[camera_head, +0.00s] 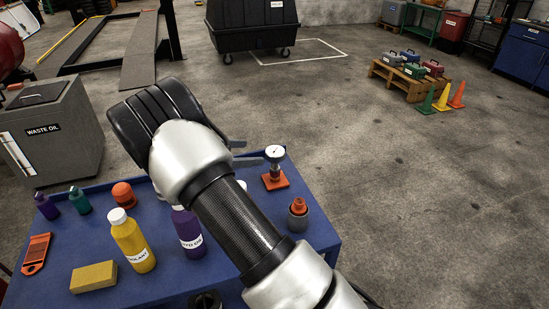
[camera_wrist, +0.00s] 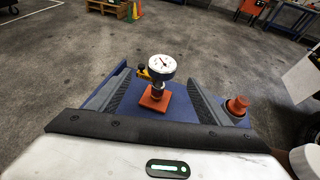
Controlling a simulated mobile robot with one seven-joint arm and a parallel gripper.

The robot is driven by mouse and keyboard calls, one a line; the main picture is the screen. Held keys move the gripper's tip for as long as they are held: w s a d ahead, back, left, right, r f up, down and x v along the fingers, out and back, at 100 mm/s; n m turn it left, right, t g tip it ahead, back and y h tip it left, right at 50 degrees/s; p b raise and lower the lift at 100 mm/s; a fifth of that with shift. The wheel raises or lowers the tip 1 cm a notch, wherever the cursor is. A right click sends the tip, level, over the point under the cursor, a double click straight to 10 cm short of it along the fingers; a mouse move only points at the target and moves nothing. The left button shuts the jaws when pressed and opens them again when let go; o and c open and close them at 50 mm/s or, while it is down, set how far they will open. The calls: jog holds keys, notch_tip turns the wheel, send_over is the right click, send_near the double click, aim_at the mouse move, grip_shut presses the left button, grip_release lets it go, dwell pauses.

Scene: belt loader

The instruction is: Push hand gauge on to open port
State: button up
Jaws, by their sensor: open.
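The hand gauge (camera_head: 274,156) has a round white dial on a metal stem and stands upright on a square orange base on the blue table (camera_head: 327,235). My gripper (camera_head: 250,152) is open and reaches in from the left, just beside the gauge. In the wrist view the gauge dial (camera_wrist: 161,67) and orange base (camera_wrist: 155,101) show between my two spread fingers (camera_wrist: 160,82), with visible gaps on both sides. A grey cylinder with an orange top (camera_head: 298,215) stands nearer on the table; its orange top (camera_wrist: 237,106) is outside the right finger. I cannot identify an open port.
A yellow bottle (camera_head: 132,243), a purple bottle (camera_head: 188,232), a yellow block (camera_head: 93,277) and an orange scraper-like tool (camera_head: 36,254) are on the table. A waste oil bin (camera_head: 60,140) stands at left. The floor right of the table is clear up to a pallet (camera_head: 400,80).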

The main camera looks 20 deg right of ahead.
aim_at(273, 151)
jog(key=x, duration=0.3)
jog(key=shift+d+f, duration=0.1)
jog(key=shift+d, duration=0.2)
jog(key=shift+p+x, duration=0.4)
jog(key=shift+x, duration=2.35)
jog(key=shift+s, duration=0.2)
jog(key=c, duration=1.5)
